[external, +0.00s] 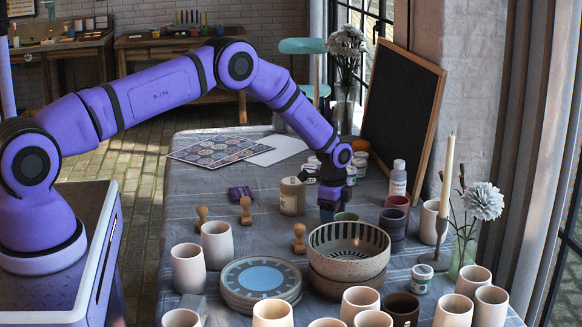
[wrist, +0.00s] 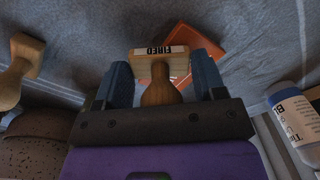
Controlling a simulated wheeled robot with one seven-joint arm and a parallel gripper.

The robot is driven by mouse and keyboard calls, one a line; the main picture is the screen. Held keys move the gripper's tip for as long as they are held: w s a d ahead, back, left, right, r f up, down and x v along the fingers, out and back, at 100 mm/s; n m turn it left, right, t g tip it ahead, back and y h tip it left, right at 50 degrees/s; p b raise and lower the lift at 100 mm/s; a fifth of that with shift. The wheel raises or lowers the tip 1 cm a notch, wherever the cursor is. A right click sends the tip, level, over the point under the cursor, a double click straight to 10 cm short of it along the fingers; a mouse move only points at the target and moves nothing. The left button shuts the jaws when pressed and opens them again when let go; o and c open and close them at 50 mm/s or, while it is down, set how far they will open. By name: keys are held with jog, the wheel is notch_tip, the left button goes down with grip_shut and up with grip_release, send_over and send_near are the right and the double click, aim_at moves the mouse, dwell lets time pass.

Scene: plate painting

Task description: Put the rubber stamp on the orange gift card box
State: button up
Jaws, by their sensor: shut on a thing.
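My gripper (external: 333,207) is low over the table behind the striped bowl. In the wrist view my gripper (wrist: 159,66) is shut on a wooden rubber stamp (wrist: 160,92), its handle between the two blue fingers. The stamp's block carries a white label reading FIRED. The orange gift card box (wrist: 205,48) lies on the grey cloth beyond the stamp, partly hidden by the stamp and the right finger. I cannot tell whether the stamp touches the box. In the external view I cannot make out the held stamp or the orange box.
Other wooden stamps (external: 246,210) stand on the cloth, one by the striped bowl (external: 350,248). Cups and stacked plates (external: 260,280) crowd the front. Free cloth lies left of the jar.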

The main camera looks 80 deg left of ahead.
jog(key=o, duration=0.9)
jog(key=shift+f, duration=0.1)
notch_tip(320, 180, up, 12)
jog(key=shift+s+d+r, duration=0.15)
